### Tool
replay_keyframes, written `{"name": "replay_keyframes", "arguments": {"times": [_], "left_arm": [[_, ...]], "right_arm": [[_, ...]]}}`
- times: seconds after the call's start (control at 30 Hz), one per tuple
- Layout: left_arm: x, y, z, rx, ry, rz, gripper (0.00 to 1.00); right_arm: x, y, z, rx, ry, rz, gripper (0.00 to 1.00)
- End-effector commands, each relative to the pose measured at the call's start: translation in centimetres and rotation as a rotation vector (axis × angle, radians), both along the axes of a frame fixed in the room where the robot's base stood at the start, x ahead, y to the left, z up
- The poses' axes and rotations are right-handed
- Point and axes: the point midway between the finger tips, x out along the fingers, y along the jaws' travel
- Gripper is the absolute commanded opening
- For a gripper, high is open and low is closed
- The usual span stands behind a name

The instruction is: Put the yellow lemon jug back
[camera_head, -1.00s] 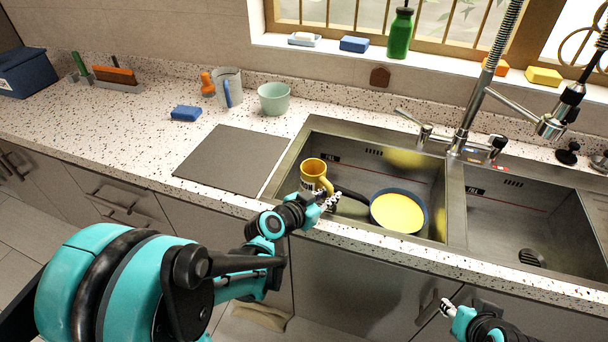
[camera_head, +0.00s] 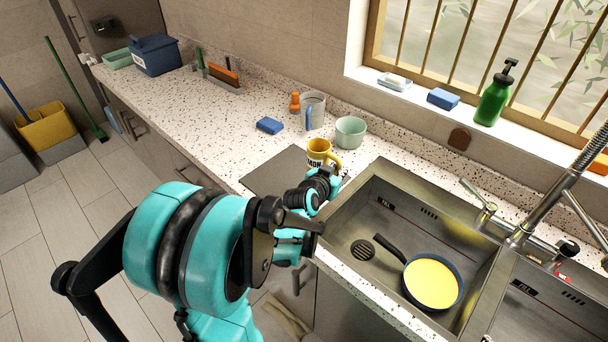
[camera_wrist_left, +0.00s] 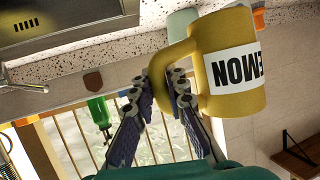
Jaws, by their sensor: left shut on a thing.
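The yellow lemon jug (camera_head: 319,150) is held by my left gripper (camera_head: 334,178), over the dark grey mat (camera_head: 268,172) left of the sink in the head view. In the left wrist view the jug (camera_wrist_left: 222,55) shows a white label reading LEMON, upside down in that picture. The fingers of the left gripper (camera_wrist_left: 160,92) are closed on its yellow handle (camera_wrist_left: 164,70). The jug looks upright in the head view. I cannot tell how far it is above the mat. My right gripper is out of view.
A pan (camera_head: 432,283) with a yellow inside lies in the sink (camera_head: 385,222). The counter farther left is mostly clear.

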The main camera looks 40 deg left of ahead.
Motion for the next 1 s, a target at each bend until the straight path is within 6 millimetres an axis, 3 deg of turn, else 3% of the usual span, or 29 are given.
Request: {"name": "replay_keyframes", "arguments": {"times": [0.2,0.4,0.63,0.83,1.0], "left_arm": [[0.3,5.6,-3.8,-0.001,-0.001,0.007,0.0],[0.6,9.0,-5.7,0.0,-0.001,0.002,0.0],[0.7,9.8,-6.8,0.0,-0.001,-0.002,0.0],[0.7,9.8,-9.9,0.0,-0.001,-0.002,0.0],[0.7,9.7,-10.1,0.0,-0.001,-0.002,0.0]], "right_arm": [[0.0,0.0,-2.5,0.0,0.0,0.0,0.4],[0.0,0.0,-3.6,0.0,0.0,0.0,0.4],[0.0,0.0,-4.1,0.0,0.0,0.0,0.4],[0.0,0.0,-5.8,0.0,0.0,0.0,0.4],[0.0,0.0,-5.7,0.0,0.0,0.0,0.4]]}}
